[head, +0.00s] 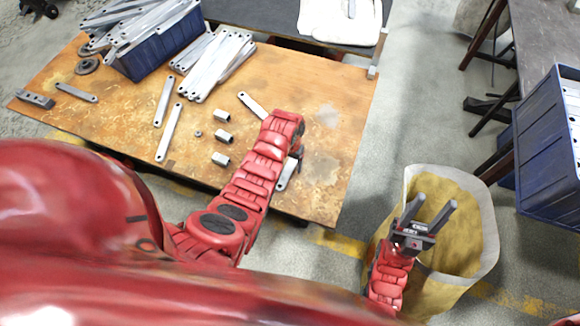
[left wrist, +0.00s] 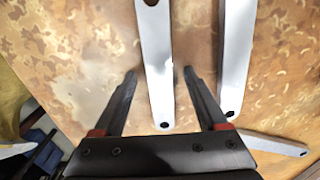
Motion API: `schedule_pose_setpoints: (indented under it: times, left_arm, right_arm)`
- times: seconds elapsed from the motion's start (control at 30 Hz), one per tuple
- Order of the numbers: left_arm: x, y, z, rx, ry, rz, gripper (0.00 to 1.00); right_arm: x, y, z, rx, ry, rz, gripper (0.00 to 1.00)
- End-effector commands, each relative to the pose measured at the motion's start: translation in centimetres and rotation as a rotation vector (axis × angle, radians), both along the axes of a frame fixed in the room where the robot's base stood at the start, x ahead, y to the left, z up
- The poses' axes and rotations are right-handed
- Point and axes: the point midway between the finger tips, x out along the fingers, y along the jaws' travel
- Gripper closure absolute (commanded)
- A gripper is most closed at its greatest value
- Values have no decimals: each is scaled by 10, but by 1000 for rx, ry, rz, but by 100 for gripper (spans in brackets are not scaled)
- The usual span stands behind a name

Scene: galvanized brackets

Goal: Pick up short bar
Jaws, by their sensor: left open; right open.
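Several flat light-grey bars with end holes lie on the worn orange-brown table (head: 120,125). One bar (head: 288,174) shows partly beside my left gripper (head: 298,150), which is mostly hidden behind its own arm. In the left wrist view the left gripper (left wrist: 160,73) is open and empty. A bar (left wrist: 157,85) lies lengthwise between its two fingers, with a gap on each side. A second bar (left wrist: 237,55) lies to the right, and a third (left wrist: 270,143) lies lower right, partly cut off by the gripper. My right gripper (head: 436,208) is open and empty over a yellow-lined bag.
A blue bin (head: 150,60) heaped with bars stands at the table's back left, with a pile of bars (head: 213,65) beside it. Small metal blocks (head: 222,116) lie mid-table. The open bag (head: 488,215) stands on the floor right of the table. A blue crate (head: 545,140) is far right.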

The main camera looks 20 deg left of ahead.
Motion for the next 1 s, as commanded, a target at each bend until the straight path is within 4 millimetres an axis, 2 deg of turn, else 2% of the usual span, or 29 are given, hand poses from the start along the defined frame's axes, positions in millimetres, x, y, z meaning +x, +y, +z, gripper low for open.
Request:
schedule_pose_setpoints:
  times: [0.2,0.23,0.63,1.0]
  left_arm:
    - [1,0,-1,0,-2,-1,25]
    - [1,0,-1,0,-2,0,29]
    - [0,0,-1,0,-1,0,100]
    - [1,0,0,0,-1,0,100]
  right_arm:
    - [0,0,0,0,0,0,50]
    - [0,0,0,0,0,0,50]
    - [0,0,0,0,0,0,50]
    - [0,0,0,0,0,0,50]
